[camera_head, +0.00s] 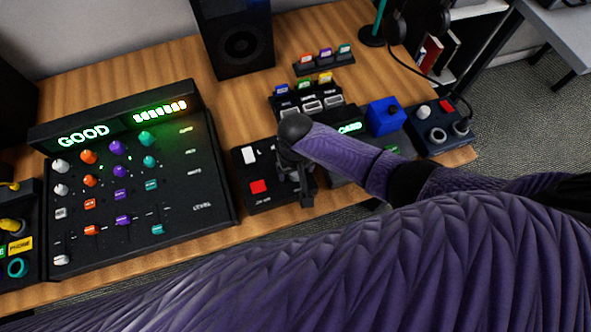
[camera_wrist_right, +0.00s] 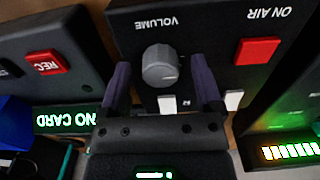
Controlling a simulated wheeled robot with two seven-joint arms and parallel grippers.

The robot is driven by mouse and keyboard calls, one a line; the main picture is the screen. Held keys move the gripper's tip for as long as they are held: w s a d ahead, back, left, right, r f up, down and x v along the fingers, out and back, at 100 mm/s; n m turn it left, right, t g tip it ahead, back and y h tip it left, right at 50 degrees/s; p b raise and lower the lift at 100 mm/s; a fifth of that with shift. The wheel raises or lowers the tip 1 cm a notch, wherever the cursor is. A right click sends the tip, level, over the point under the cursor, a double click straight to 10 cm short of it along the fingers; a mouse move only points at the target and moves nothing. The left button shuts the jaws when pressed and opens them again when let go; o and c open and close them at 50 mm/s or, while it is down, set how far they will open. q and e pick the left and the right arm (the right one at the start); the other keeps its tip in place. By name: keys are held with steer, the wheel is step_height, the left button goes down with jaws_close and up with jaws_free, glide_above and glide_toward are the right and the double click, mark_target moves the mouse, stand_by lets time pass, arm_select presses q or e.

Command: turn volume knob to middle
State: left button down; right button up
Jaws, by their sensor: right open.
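The volume knob (camera_wrist_right: 160,66) is a round grey knob on a black box, beside the printed word VOLUME, which appears upside down in the right wrist view. My right gripper (camera_wrist_right: 161,80) is open, with one finger on each side of the knob and visible gaps between. I cannot make out a pointer mark on the knob. In the head view my right gripper (camera_head: 297,172) is over the right part of the black box (camera_head: 262,203) and hides the knob there. My left gripper is not in view.
The box also carries a red ON AIR button (camera_wrist_right: 257,50) and white switches (camera_wrist_right: 234,99). A large mixer (camera_head: 130,195) with a lit GOOD display stands to the left. A NO CARD display (camera_wrist_right: 66,119), blue box (camera_head: 385,116) and speaker (camera_head: 238,38) are nearby.

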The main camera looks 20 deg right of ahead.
steer(key=shift+c, duration=0.4)
jaws_close()
steer(key=m+p, duration=0.2)
steer(key=shift+r+m, duration=0.1)
steer(key=shift+m, duration=0.3)
steer(key=m+p, duration=0.2)
steer(key=m, duration=0.2)
steer(key=m+p, duration=0.1)
steer(key=m, duration=0.4)
steer(key=shift+m, duration=3)
